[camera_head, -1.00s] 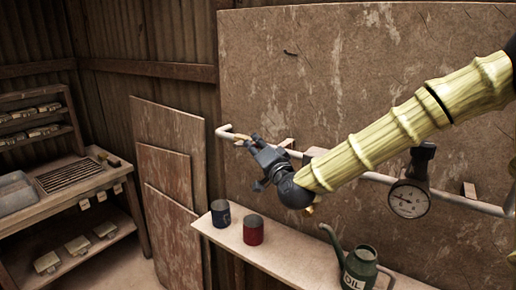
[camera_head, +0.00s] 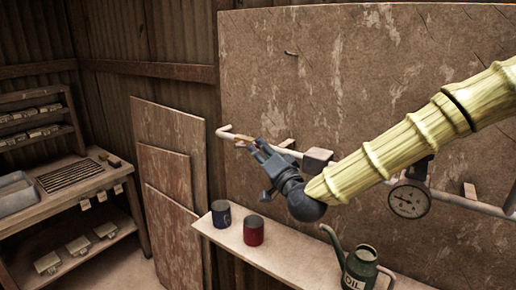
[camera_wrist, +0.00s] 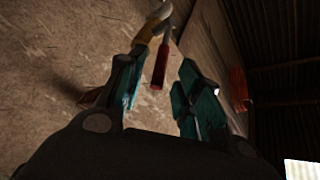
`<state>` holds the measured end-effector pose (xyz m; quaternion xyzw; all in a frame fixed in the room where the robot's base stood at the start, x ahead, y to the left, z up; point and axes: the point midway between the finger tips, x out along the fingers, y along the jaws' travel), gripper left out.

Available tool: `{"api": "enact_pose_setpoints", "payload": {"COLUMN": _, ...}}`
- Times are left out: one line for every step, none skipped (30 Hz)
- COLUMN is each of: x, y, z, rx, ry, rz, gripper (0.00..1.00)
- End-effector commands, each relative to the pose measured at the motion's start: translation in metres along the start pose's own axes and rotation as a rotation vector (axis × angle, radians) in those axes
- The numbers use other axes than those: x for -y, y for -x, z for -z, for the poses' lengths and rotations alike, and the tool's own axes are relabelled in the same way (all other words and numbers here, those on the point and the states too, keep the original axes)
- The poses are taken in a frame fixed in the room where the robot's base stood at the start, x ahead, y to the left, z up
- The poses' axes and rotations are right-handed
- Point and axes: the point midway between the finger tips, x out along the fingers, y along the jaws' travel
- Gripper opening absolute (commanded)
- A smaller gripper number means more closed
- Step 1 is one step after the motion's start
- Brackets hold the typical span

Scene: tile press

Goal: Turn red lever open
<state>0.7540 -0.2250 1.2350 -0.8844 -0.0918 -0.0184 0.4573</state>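The red lever (camera_wrist: 158,68) hangs between the two fingers of my gripper (camera_wrist: 160,92) in the wrist view, with a visible gap to the right finger. I cannot tell whether the left finger touches it. A yellow brass-coloured fitting (camera_wrist: 153,22) sits at the lever's upper end. In the head view, my gripper (camera_head: 254,147) is at the left end of the wall pipe, by a small reddish-brass spot that is too small to read clearly. My gripper is open.

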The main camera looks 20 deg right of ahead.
Motion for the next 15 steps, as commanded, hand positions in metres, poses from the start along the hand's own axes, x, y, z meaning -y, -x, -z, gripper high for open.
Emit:
{"api": "enact_pose_setpoints", "payload": {"x": 0.000, "y": 0.007, "z": 0.001, "rx": -0.001, "ry": -0.001, "rz": 0.000, "gripper": 0.35}}
{"api": "enact_pose_setpoints", "payload": {"x": 0.000, "y": 0.011, "z": 0.000, "rx": 0.000, "ry": -0.002, "rz": 0.000, "gripper": 0.35}}
{"api": "enact_pose_setpoints", "payload": {"x": 0.000, "y": 0.016, "z": 0.000, "rx": 0.001, "ry": -0.002, "rz": -0.001, "gripper": 0.35}}
{"api": "enact_pose_setpoints", "payload": {"x": 0.000, "y": 0.019, "z": 0.000, "rx": 0.001, "ry": -0.002, "rz": -0.001, "gripper": 0.35}}
{"api": "enact_pose_setpoints", "payload": {"x": 0.000, "y": 0.023, "z": 0.000, "rx": 0.000, "ry": -0.001, "rz": -0.001, "gripper": 0.35}}
{"api": "enact_pose_setpoints", "payload": {"x": 0.000, "y": 0.027, "z": 0.000, "rx": 0.000, "ry": -0.001, "rz": -0.001, "gripper": 0.35}}
{"api": "enact_pose_setpoints", "payload": {"x": 0.000, "y": 0.029, "z": 0.000, "rx": 0.000, "ry": -0.001, "rz": 0.000, "gripper": 0.35}}
{"api": "enact_pose_setpoints", "payload": {"x": 0.000, "y": 0.032, "z": 0.001, "rx": -0.001, "ry": -0.001, "rz": 0.000, "gripper": 0.35}}
{"api": "enact_pose_setpoints", "payload": {"x": 0.000, "y": 0.034, "z": 0.001, "rx": -0.002, "ry": -0.001, "rz": 0.000, "gripper": 0.35}}
{"api": "enact_pose_setpoints", "payload": {"x": 0.000, "y": 0.036, "z": 0.001, "rx": -0.002, "ry": -0.001, "rz": 0.000, "gripper": 0.35}}
{"api": "enact_pose_setpoints", "payload": {"x": 0.000, "y": 0.037, "z": 0.001, "rx": -0.001, "ry": -0.001, "rz": -0.001, "gripper": 0.35}}
{"api": "enact_pose_setpoints", "payload": {"x": -0.001, "y": 0.039, "z": 0.001, "rx": -0.001, "ry": -0.001, "rz": -0.001, "gripper": 0.35}}
{"api": "enact_pose_setpoints", "payload": {"x": -0.001, "y": 0.040, "z": 0.001, "rx": -0.002, "ry": -0.001, "rz": -0.002, "gripper": 0.35}}
{"api": "enact_pose_setpoints", "payload": {"x": -0.001, "y": 0.040, "z": 0.001, "rx": -0.002, "ry": -0.001, "rz": -0.002, "gripper": 0.35}}
{"api": "enact_pose_setpoints", "payload": {"x": -0.001, "y": 0.041, "z": 0.001, "rx": -0.002, "ry": -0.001, "rz": -0.002, "gripper": 0.35}}
